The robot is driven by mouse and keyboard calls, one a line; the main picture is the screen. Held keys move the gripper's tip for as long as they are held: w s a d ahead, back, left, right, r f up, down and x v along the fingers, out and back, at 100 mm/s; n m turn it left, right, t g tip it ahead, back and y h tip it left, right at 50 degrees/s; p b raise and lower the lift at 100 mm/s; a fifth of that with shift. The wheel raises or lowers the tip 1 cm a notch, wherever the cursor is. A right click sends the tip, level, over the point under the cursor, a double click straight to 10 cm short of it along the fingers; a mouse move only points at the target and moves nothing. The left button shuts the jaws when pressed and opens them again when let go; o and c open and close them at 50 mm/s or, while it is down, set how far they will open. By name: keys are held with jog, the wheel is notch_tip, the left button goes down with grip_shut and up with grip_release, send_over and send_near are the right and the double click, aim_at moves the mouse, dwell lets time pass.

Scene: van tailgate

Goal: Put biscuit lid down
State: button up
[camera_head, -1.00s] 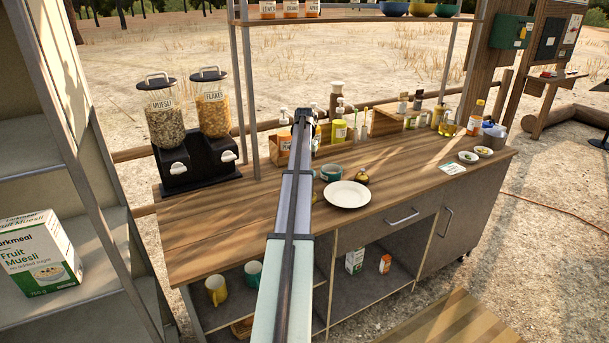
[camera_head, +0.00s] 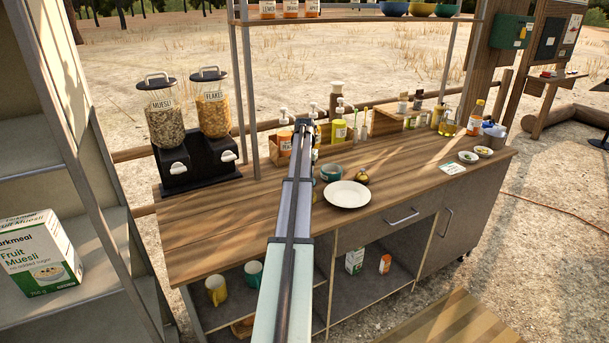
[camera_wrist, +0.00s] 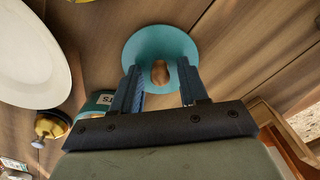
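The biscuit lid (camera_wrist: 140,50), a round teal disc with a brown wooden knob (camera_wrist: 160,72), shows in the wrist view and appears to lie on the wooden counter. My gripper (camera_wrist: 159,72) is over it with one finger on each side of the knob. A gap shows between each finger and the knob, so the gripper is open. In the head view my gripper (camera_head: 304,124) is above the counter's back part, and my arm hides the lid. The teal biscuit jar (camera_head: 331,172) stands beside the arm; part of it shows behind my gripper in the wrist view (camera_wrist: 100,100).
A white plate (camera_head: 347,194) lies to the right of my arm, with a small brass-coloured object (camera_head: 362,178) by it. Bottles in a wooden caddy (camera_head: 283,147) stand close behind the gripper. Cereal dispensers (camera_head: 187,165) are at the left. The counter's left front (camera_head: 225,225) is clear.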

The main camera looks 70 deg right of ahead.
notch_tip(320, 180, up, 12)
jog(key=shift+r, duration=0.15)
dwell(0.7)
dwell(0.5)
